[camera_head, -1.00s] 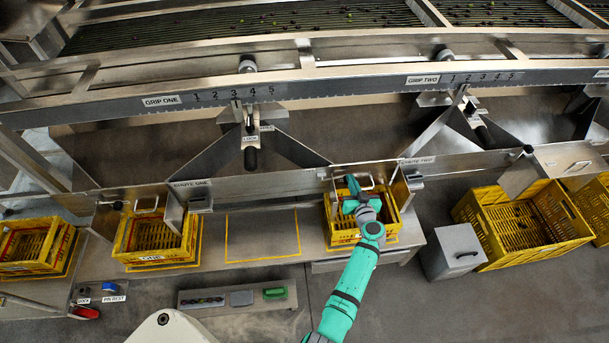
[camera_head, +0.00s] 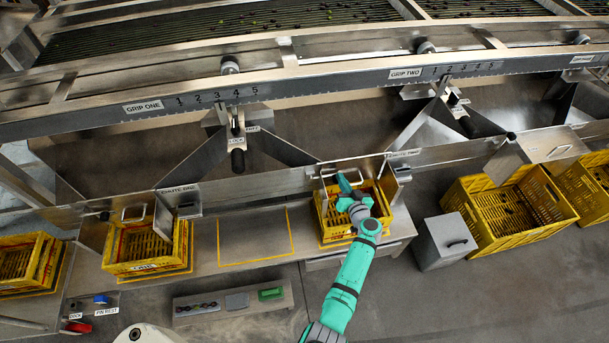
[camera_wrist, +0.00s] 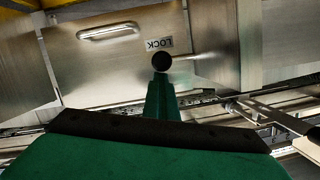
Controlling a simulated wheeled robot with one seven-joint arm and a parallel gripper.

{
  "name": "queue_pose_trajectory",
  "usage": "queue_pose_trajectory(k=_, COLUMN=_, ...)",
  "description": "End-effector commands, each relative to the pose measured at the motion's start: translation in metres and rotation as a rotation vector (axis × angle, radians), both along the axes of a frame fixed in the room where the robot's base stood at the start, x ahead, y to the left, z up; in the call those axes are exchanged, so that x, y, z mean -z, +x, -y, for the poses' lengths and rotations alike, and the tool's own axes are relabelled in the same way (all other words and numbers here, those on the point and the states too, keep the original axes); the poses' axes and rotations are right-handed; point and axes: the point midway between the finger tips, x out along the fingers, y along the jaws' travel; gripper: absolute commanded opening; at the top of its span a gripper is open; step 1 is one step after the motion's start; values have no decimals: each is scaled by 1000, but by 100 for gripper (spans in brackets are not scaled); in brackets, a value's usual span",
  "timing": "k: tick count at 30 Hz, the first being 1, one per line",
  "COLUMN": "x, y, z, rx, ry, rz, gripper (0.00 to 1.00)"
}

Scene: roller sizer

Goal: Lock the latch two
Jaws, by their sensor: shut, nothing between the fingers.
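In the wrist view, a latch with a round black knob (camera_wrist: 161,62) and a thin metal rod is on a steel plate beside an upside-down LOCK label (camera_wrist: 158,44). My gripper (camera_wrist: 162,88) has its narrow green fingers closed together, with their tips at the knob's lower edge in the picture. I cannot tell if they touch it. In the head view, my gripper (camera_head: 343,182) is at the chute two gate (camera_head: 326,181), above a yellow crate (camera_head: 327,222). The latch is too small or hidden to make out there.
A steel gate panel with a bar handle (camera_wrist: 107,31) lies left of the knob in the wrist view. A grey bin (camera_head: 445,241) and another yellow crate (camera_head: 510,212) stand to the right. An empty yellow-outlined spot (camera_head: 254,238) is left of chute two's crate.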

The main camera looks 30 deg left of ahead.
Motion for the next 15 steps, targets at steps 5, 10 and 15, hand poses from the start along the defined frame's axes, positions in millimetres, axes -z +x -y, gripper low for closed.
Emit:
queue_pose_trajectory(k=5, x=-3, y=-1, z=3, rx=2, ry=-4, rz=-5, gripper=0)
queue_pose_trajectory(k=10, x=-31, y=2, z=5, rx=-3, ry=-1, rz=2, gripper=0)
queue_pose_trajectory(k=15, x=-44, y=-18, z=27, rx=0, ry=-2, rz=-2, gripper=0)
